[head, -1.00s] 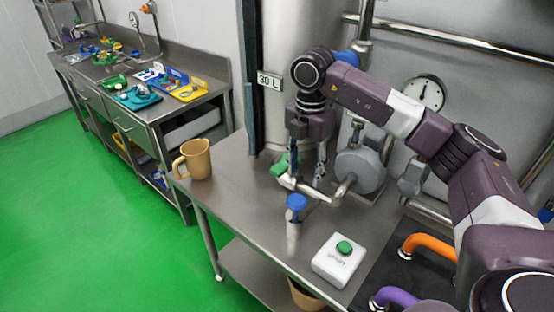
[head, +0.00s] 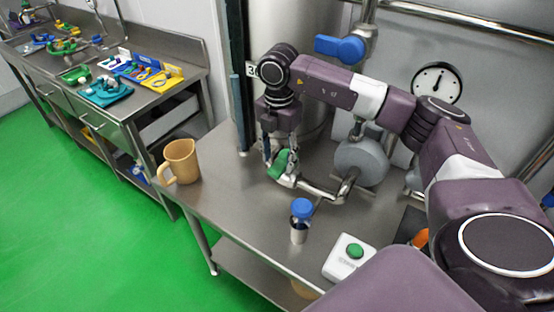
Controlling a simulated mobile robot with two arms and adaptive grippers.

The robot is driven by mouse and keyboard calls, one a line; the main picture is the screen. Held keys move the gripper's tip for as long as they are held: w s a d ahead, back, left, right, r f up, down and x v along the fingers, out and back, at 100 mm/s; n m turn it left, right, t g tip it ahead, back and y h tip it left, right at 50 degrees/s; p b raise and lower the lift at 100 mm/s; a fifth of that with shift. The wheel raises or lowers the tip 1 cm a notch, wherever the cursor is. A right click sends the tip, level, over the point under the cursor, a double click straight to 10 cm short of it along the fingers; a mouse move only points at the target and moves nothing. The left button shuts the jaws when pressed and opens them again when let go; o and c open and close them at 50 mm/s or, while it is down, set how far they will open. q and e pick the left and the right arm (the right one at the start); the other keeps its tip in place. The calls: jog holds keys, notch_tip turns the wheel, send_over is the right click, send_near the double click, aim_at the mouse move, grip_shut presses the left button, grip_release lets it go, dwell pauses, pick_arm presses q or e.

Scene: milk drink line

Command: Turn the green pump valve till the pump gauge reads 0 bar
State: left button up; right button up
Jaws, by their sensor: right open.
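The green pump valve (head: 279,164) is a green handle on a bent steel pipe at the pump's left. My right gripper (head: 279,160) points down over it, open, its fingers on either side of the green handle. I cannot tell whether they touch it. The grey round pump (head: 361,163) stands to the right on the steel table. The gauge (head: 436,84), a white dial with a dark rim, is on the wall behind; its needle points roughly up, and its numbers are too small to read. My left gripper is not in view.
A blue-capped bottle (head: 300,221) and a white box with a green button (head: 348,257) stand on the table (head: 240,205) in front. A tan jug (head: 180,162) is at its left edge. A blue valve handle (head: 340,49) sits on the upper pipe.

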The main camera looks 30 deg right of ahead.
aim_at(277, 167)
notch_tip(277, 167, down, 2)
jog(key=shift+w+f, duration=0.3)
jog(key=shift+f, duration=0.35)
jog(key=c, duration=1.2)
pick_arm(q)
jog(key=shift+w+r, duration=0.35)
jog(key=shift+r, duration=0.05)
pick_arm(e)
grip_shut()
